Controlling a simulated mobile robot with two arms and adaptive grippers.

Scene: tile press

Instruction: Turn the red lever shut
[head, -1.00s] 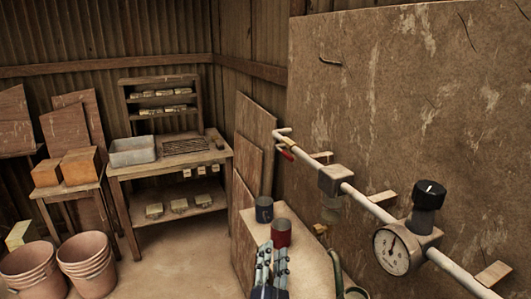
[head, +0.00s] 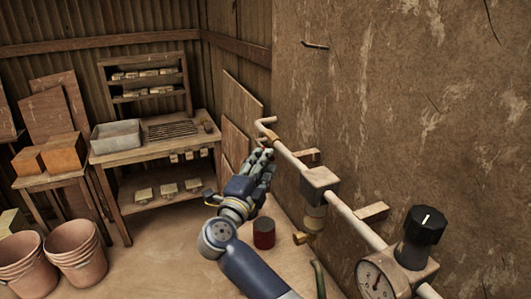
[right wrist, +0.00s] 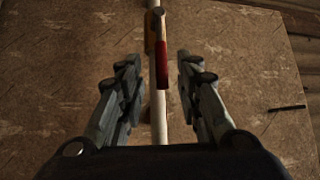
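The red lever (right wrist: 162,65) sits on a brass valve (right wrist: 150,30) on the pale pipe (right wrist: 158,125) in the right wrist view. It lies along the pipe there, between the fingertips and apparently beyond them. In the head view my right gripper (head: 262,162) is at the far end of the pipe (head: 345,212) and hides the lever. The brass valve shows just above it (head: 272,138). The right gripper is open, one finger on each side of the lever, with gaps visible. Contact is not visible. My left gripper is out of view.
A grey regulator block (head: 319,186), a pressure gauge (head: 376,278) and a black knob (head: 424,226) sit along the pipe. The wall board (head: 400,110) is close behind. A red can (head: 264,232) stands below my gripper. A workbench (head: 150,152) is further left.

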